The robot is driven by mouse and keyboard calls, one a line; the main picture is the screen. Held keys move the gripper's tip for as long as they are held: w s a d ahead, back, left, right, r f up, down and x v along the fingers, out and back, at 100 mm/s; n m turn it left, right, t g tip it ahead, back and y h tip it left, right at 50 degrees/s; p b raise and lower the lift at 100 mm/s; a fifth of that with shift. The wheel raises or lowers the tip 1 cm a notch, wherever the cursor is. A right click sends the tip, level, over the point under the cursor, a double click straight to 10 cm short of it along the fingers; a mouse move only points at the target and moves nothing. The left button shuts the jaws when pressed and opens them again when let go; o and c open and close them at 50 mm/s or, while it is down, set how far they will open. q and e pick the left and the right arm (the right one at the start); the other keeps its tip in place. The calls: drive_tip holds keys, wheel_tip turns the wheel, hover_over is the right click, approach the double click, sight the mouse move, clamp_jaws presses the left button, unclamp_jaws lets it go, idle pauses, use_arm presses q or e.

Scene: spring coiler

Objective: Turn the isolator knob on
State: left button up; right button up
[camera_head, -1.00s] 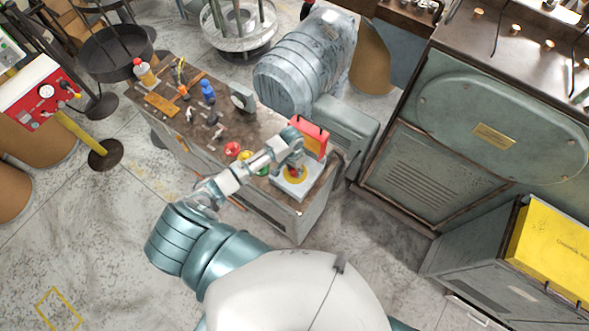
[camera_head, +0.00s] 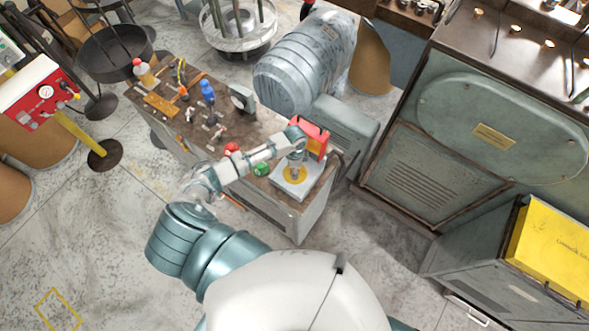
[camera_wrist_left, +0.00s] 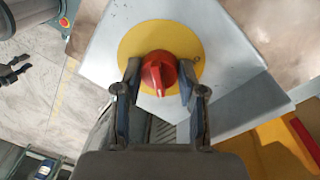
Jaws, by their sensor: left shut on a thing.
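The red isolator knob (camera_wrist_left: 160,72) sits on a yellow disc (camera_wrist_left: 188,42) on a pale box (camera_wrist_left: 232,75) in the left wrist view. Its ridge and pale mark point towards the bottom of that view. My left gripper (camera_wrist_left: 159,88) has a finger on each side of the knob and is shut on it. In the head view this gripper (camera_head: 296,172) is over the box (camera_head: 312,178) and hides most of the knob. A dark two-pronged claw (camera_wrist_left: 14,72) at the left edge of the wrist view appears to be my right gripper, open and empty.
A red box (camera_head: 313,138) stands just behind the pale box. The brown workbench (camera_head: 185,125) carries several small tools and a blue figure-like item (camera_head: 207,90). A green button (camera_head: 262,169) lies near my forearm. A large grey machine (camera_head: 480,150) stands to the right.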

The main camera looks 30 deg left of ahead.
use_arm(q)
drive_tip(key=shift+w+d+m, duration=0.1)
drive_tip(key=shift+m, duration=0.3)
drive_tip(key=o, duration=1.1)
drive_tip(key=shift+c, duration=0.2)
drive_tip(key=shift+o, duration=0.4)
drive_tip(key=shift+w, duration=0.1)
use_arm(e)
drive_tip(key=shift+w+d, duration=0.1)
drive_tip(key=shift+d, duration=0.1)
drive_tip(key=shift+d, duration=0.1)
use_arm(q)
wheel_tip(320, 180, up, 10)
drive_tip(key=shift+f, duration=0.1)
use_arm(e)
drive_tip(key=shift+a, duration=0.2)
